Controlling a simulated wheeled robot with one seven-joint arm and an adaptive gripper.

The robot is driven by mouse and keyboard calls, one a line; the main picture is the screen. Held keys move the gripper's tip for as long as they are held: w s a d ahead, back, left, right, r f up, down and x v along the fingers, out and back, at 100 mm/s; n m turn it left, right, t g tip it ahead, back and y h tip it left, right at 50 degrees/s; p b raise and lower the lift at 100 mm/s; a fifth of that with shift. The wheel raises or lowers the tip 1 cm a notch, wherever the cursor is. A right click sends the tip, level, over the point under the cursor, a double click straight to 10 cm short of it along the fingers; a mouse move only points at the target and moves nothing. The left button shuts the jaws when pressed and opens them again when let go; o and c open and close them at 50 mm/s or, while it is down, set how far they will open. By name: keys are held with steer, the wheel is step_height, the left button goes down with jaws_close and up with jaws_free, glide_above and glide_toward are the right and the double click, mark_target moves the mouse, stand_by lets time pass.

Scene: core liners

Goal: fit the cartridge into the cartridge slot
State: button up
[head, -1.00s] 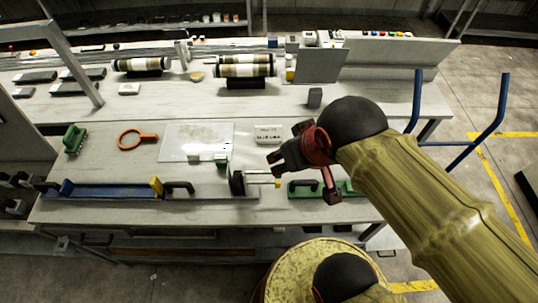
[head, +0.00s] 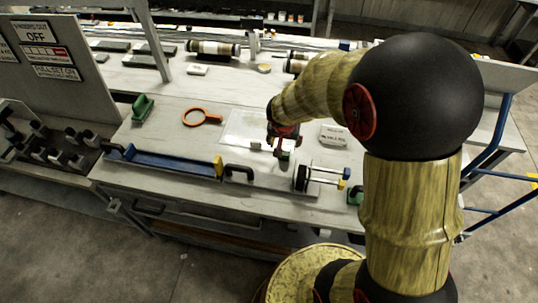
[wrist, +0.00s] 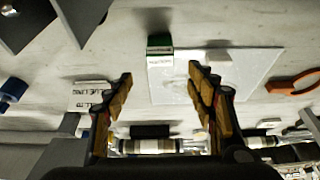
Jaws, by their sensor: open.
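A small green and white block (wrist: 160,50), which looks like the cartridge, stands on the worktop at the edge of a pale sheet (wrist: 240,75). My gripper (wrist: 163,85) is open with nothing between its yellowish fingers. In the wrist view the block lies in line with the gap between the fingers, apart from them. In the head view my gripper (head: 281,148) hangs pointing down over the pale sheet (head: 240,127), and it partly hides the block (head: 285,155). I cannot make out the cartridge slot for certain.
A black fixture with rods (head: 300,178) stands near the front edge, beside a long blue tray (head: 165,162). A white labelled block (head: 333,135) lies right of my gripper. An orange ring with a handle (head: 203,117) and a green-handled tool (head: 142,107) lie left.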

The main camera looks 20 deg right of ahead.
mark_target(285, 148)
steer(key=x, duration=0.3)
steer(key=shift+a+f+b, duration=0.1)
steer(key=shift+f+b, duration=0.15)
steer(key=shift+b, duration=0.15)
step_height(285, 148, down, 4)
steer(key=shift+w+r+b, duration=0.15)
steer(key=shift+r+b, duration=0.05)
steer(key=shift+b, duration=0.45)
steer(key=shift+w+d+f, duration=0.3)
steer(key=shift+d+f, duration=0.05)
steer(key=shift+f, duration=0.1)
steer(key=shift+c, duration=1.3)
steer(key=c, duration=1.1)
